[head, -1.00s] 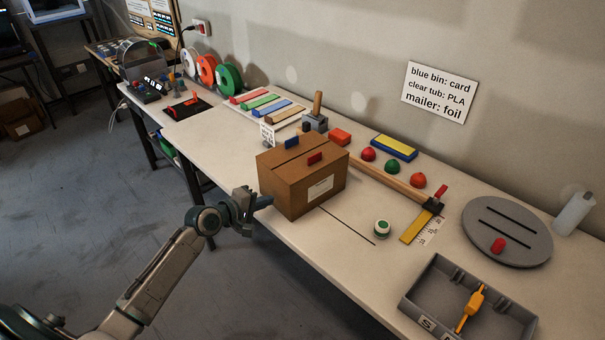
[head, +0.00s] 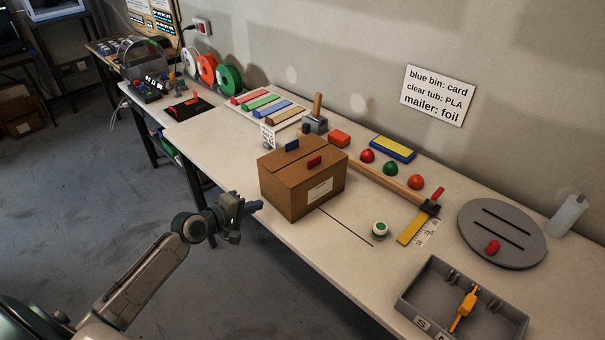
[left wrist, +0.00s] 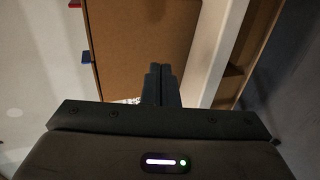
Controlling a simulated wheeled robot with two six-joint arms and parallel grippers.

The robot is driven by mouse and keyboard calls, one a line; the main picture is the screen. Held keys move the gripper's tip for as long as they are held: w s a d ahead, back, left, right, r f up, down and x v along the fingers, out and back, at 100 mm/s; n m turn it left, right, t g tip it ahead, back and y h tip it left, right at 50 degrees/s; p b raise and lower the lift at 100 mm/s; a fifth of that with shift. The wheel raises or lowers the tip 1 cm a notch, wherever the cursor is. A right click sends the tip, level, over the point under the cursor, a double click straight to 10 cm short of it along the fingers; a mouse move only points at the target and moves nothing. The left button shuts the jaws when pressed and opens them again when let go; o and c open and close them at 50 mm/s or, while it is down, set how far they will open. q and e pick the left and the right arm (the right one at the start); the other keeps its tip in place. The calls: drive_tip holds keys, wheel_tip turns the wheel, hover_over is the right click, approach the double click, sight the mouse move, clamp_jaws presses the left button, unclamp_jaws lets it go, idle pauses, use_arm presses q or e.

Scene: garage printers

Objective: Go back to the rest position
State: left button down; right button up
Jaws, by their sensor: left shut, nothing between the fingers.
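My left gripper (head: 252,207) is shut and empty in the head view. It hangs off the front edge of the white bench, just left of the brown cardboard box (head: 290,193), with a small gap between them. In the left wrist view the shut fingers (left wrist: 160,85) point toward the brown box (left wrist: 140,40). My right gripper is not in view.
The white bench (head: 340,262) runs diagonally across the view. Open floor (head: 90,210) lies left of the bench.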

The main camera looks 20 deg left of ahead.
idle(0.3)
use_arm(q)
drive_tip(key=s+a+f+m+g+y, duration=0.15)
drive_tip(key=s+f, duration=0.35)
drive_tip(key=f, duration=0.6)
drive_tip(key=s+a+f+m+g+y, duration=0.1)
drive_tip(key=s+a+f+g+y, duration=0.2)
drive_tip(key=f, duration=0.8)
drive_tip(key=s+a+f+m+y, duration=0.15)
drive_tip(key=s+f, duration=0.45)
drive_tip(key=f, duration=0.6)
drive_tip(key=s+d+f+m+g+b, duration=0.1)
drive_tip(key=s+d+f+m+g, duration=0.1)
drive_tip(key=s+f, duration=0.65)
drive_tip(key=s+d+f+m+g, duration=0.2)
drive_tip(key=s+f+m, duration=0.1)
drive_tip(key=s+f, duration=0.55)
drive_tip(key=s+d+f+m+g, duration=0.1)
drive_tip(key=s+d+f+m, duration=0.1)
drive_tip(key=s, duration=0.7)
drive_tip(key=s+d+f+m+g, duration=0.2)
drive_tip(key=s+d, duration=0.3)
drive_tip(key=s, duration=0.5)
drive_tip(key=shift+s+d+f+m, duration=0.15)
drive_tip(key=shift+s+f+m, duration=0.1)
drive_tip(key=shift+f+m, duration=0.25)
